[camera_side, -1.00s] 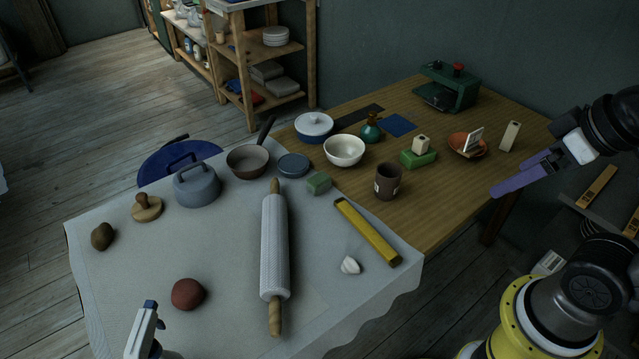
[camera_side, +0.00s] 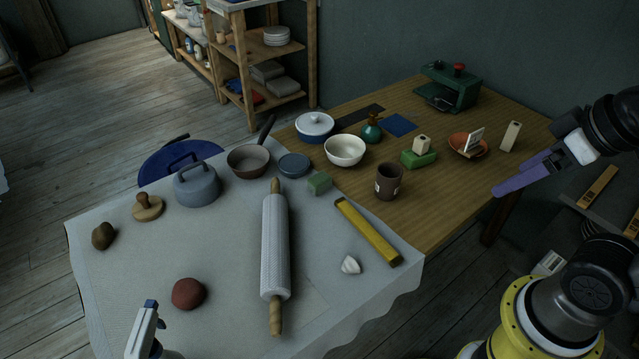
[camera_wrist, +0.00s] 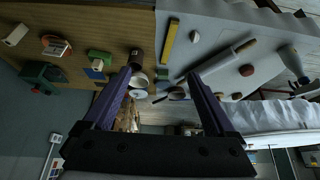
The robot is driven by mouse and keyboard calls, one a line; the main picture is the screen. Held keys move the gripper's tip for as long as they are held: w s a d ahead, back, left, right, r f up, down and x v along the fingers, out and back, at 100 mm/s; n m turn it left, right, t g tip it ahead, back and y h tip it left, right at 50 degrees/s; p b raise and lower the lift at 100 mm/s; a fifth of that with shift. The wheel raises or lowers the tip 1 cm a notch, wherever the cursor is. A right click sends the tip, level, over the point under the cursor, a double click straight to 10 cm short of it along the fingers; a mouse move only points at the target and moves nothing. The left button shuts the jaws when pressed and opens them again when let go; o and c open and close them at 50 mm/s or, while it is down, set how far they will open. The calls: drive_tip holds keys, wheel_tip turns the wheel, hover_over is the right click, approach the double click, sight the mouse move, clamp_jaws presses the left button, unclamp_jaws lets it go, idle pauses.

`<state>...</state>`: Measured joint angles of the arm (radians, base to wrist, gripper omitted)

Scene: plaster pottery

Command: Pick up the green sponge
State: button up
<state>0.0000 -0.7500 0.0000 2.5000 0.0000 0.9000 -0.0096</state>
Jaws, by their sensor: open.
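A small green block that looks like the sponge (camera_side: 319,183) lies near the back edge of the white cloth, between the rolling pin and a brown mug. My gripper (camera_side: 512,178) has purple fingers and hangs off the table's right side, well away from both blocks. In the wrist view my gripper (camera_wrist: 160,76) shows its fingers spread with nothing held between them. The sponge is too small to make out surely there.
A spray bottle (camera_side: 148,330) stands at the front. The cloth (camera_side: 235,325) has free room in front.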

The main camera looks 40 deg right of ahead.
drive_tip(key=w+r+n, duration=0.9)
drive_tip(key=w+r, duration=0.1)
drive_tip(key=r, duration=0.1)
drive_tip(key=n+g+h, duration=0.2)
drive_tip(key=n+g, duration=0.4)
drive_tip(key=n, duration=0.4)
hover_over(319, 178)
drive_tip(key=f, duration=3.6)
drive_tip(key=shift+a+f, duration=0.2)
drive_tip(key=shift+f, duration=0.15)
drive_tip(key=shift+t, duration=0.3)
drive_tip(key=shift+d+f, duration=0.15)
drive_tip(key=shift+f, duration=1.5)
drive_tip(key=shift+d+f, duration=0.1)
drive_tip(key=shift+f, duration=1.5)
drive_tip(key=shift+c, duration=0.2)
